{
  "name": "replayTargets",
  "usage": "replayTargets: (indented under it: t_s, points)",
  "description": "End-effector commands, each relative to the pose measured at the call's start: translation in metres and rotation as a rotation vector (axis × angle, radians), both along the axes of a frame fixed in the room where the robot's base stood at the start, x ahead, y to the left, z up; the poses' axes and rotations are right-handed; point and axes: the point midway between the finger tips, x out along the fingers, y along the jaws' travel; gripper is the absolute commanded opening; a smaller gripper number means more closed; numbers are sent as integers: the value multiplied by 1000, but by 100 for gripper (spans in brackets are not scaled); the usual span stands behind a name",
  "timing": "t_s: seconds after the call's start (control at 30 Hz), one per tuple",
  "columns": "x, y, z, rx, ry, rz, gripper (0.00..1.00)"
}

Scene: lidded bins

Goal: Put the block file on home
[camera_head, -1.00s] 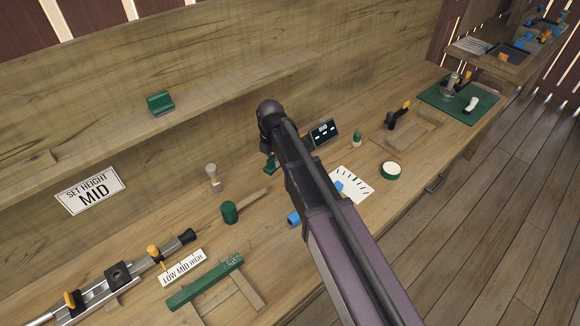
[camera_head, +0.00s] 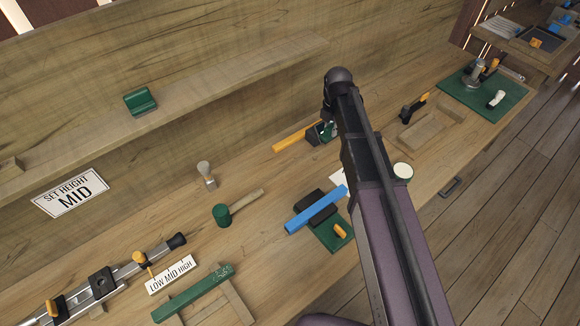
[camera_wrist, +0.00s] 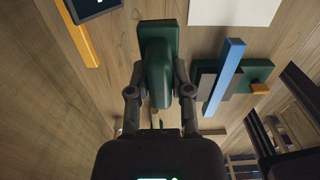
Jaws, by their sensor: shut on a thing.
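The block file (camera_wrist: 157,40) appears to be the dark green tool in my grasp, with a flat slab end and a rounded body in the wrist view. My gripper (camera_wrist: 160,74) is shut on it, one finger on each side. No spot marked home is readable; a bare wooden frame (camera_head: 428,134) lies on the bench to the right.
A yellow bar (camera_head: 296,137) lies left of the gripper. A blue bar (camera_head: 314,210) crosses a dark block on a green base. A green holder (camera_head: 140,101) sits on the shelf.

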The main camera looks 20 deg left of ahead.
Motion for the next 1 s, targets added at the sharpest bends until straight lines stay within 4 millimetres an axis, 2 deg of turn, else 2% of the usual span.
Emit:
replayTargets:
  t_s: [0.57,0.77,1.0]
  points:
    - [-12,21,-4,0,0,20,0]
    - [-30,49,-17,0,-1,15,0]
    - [-66,95,-37,-1,-3,3,0]
